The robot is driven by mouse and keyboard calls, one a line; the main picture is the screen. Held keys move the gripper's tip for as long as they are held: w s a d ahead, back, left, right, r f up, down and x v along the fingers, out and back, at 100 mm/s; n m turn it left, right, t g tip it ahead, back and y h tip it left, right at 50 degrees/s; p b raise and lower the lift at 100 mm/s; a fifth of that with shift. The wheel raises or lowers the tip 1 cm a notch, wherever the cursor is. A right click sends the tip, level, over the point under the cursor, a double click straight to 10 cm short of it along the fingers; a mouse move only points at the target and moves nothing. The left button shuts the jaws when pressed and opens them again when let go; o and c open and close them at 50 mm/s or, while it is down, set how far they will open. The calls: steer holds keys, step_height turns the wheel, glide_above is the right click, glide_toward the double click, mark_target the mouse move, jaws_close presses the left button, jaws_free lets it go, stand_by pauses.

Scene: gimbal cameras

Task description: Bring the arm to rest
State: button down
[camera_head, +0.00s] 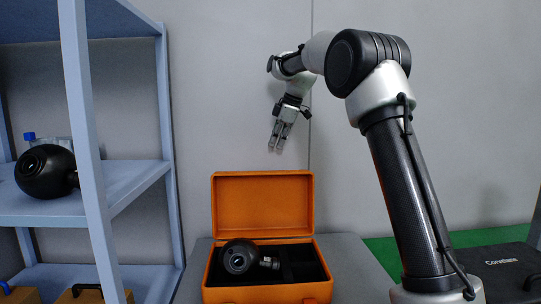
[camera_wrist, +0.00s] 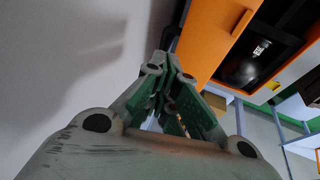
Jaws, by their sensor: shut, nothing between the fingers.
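My gripper (camera_head: 278,143) hangs at the end of my raised, bent arm in the head view, pointing down. Its fingers are shut with nothing between them. It is above and behind the open orange case (camera_head: 262,206), apart from it. In the wrist view my gripper's fingers (camera_wrist: 165,62) come together in the middle. A black ball-shaped gimbal camera (camera_head: 238,257) lies in the case's left part. It also shows in the wrist view (camera_wrist: 243,72), inside the orange case (camera_wrist: 207,38).
A blue-grey shelf (camera_head: 130,185) stands at the left. A second black gimbal camera (camera_head: 45,171) and a blue-capped bottle (camera_head: 30,138) are on it. Orange boxes (camera_head: 90,295) sit on its bottom level. A dark case (camera_head: 500,268) lies at the right. A plain wall is behind my gripper.

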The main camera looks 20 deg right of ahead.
steer(key=s+d+f+m+h, duration=0.15)
steer(key=s+m, duration=0.25)
steer(key=s, duration=0.7)
steer(key=s+d+m, duration=0.3)
steer(key=s, duration=0.8)
steer(key=s+d+m+h, duration=0.1)
steer(key=s+d+m, duration=0.25)
steer(key=s, duration=0.75)
steer(key=s+d+f+m, duration=0.1)
steer(key=s+f+m, duration=0.3)
steer(key=s+f, duration=0.5)
steer(key=s, duration=0.3)
steer(key=shift+s+f+m+t, duration=0.15)
steer(key=shift+s+m+t, duration=0.2)
steer(key=shift+t, duration=0.05)
